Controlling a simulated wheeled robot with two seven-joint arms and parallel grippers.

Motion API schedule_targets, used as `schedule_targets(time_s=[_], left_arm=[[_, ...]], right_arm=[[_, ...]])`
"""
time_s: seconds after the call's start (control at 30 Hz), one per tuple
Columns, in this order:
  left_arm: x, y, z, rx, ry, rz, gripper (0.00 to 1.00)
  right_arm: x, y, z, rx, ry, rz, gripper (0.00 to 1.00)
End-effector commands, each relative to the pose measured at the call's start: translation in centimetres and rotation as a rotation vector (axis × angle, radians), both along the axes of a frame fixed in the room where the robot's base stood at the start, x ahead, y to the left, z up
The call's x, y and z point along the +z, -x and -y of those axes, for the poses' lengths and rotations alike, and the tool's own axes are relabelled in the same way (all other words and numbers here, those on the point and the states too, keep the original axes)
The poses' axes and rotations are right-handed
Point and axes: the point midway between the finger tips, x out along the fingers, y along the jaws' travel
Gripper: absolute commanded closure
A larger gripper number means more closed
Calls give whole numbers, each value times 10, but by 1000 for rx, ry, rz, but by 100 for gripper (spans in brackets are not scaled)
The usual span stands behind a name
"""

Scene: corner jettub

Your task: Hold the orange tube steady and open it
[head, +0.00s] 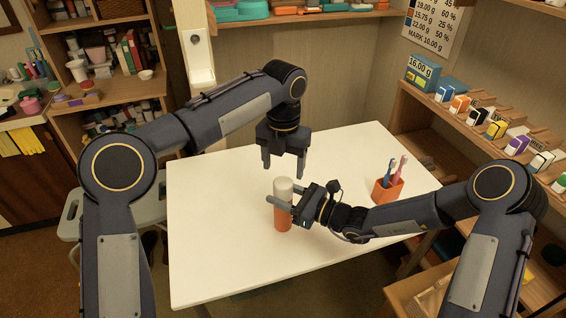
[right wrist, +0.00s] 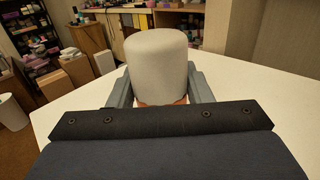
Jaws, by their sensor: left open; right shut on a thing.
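The orange tube (head: 282,217) stands upright on the white table (head: 215,235), with a pale grey-white cap (head: 283,186) on its top. My right gripper (head: 271,202) is shut on the tube from the right, around its upper part just below the cap. In the right wrist view the cap (right wrist: 157,62) rises between the fingers, and a little orange (right wrist: 158,99) shows under it. My left gripper (head: 284,172) is open and empty, pointing down above and behind the cap, apart from it. The tube's lower part is hidden in the right wrist view.
An orange cup (head: 386,192) holding toothbrushes (head: 396,168) stands on the table to the right, near my right forearm. Shelves with small boxes (head: 459,104) line the right wall. The table's left side is clear.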

Motion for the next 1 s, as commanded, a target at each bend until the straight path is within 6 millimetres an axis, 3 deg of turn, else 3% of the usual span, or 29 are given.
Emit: schedule_targets(time_s=[0.17,0.63,1.0], left_arm=[[-7,-1,-1,-67,1,0,34],[-71,0,-1,-67,1,-1,34],[-80,0,-1,-66,2,1,34]], right_arm=[[0,0,0,0,0,0,100],[0,0,0,0,0,0,100],[0,0,0,0,0,0,100]])
